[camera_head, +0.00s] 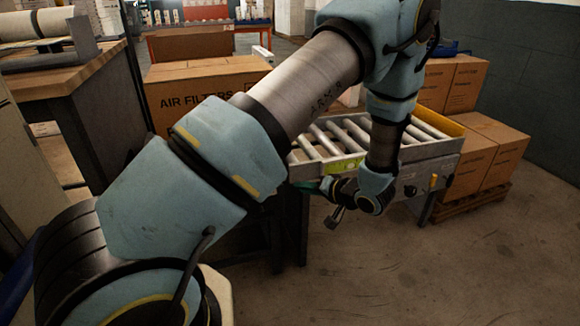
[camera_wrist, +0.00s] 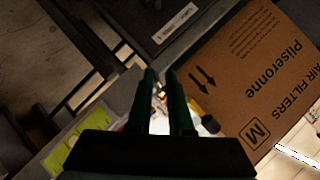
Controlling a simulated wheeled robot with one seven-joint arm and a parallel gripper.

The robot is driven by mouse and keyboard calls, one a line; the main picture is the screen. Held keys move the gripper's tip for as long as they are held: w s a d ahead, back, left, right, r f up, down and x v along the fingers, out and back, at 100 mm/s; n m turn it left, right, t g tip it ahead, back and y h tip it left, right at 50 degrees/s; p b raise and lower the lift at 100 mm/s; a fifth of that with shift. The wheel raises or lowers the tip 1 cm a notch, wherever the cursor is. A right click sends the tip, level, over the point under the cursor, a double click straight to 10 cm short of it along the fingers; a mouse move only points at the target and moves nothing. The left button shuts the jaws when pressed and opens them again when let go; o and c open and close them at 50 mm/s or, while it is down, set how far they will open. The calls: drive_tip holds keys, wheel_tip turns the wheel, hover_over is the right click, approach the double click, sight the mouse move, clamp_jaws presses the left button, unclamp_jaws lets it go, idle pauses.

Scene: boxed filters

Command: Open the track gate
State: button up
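The roller track (camera_head: 345,135) is a grey-framed conveyor right of my arm, with a lime label on its front rail. A yellow panel (camera_head: 445,124) stands at its right end; I cannot tell whether this is the gate. My gripper (camera_head: 312,187) is low in front of the rail's left part, partly hidden by my arm. In the wrist view, its two dark green fingers (camera_wrist: 163,75) are apart with a narrow gap. Small white, red and yellow parts show between and beyond them, too unclear to name. I see nothing clearly held. The lime label (camera_wrist: 75,150) is at lower left there.
An air-filter box (camera_wrist: 265,75) fills the upper right of the wrist view. Another air-filter box (camera_head: 200,95) stands behind my arm. Stacked cartons (camera_head: 490,150) stand on a pallet to the right. A wooden-topped bench (camera_head: 70,75) is at left. The floor at front right is clear.

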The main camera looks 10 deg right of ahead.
drive_tip(key=a+f+m+b, duration=0.1)
drive_tip(key=f+m, duration=0.1)
drive_tip(key=s+a+f+m, duration=0.1)
drive_tip(key=f+m, duration=0.2)
drive_tip(key=s+a+f+m+t+b, duration=0.1)
drive_tip(key=f+m, duration=0.2)
drive_tip(key=shift+a+f+b, duration=0.25)
drive_tip(key=shift+b, duration=0.1)
clamp_jaws()
wheel_tip(320, 180, up, 7)
drive_tip(key=d+m+t+h+b, duration=0.1)
drive_tip(key=m+t+h+b, duration=0.5)
drive_tip(key=m, duration=1.6)
drive_tip(key=w+a+r+t+y, duration=0.1)
drive_tip(key=w+r, duration=0.4)
drive_tip(key=w, duration=0.5)
drive_tip(key=shift+w+y, duration=0.4)
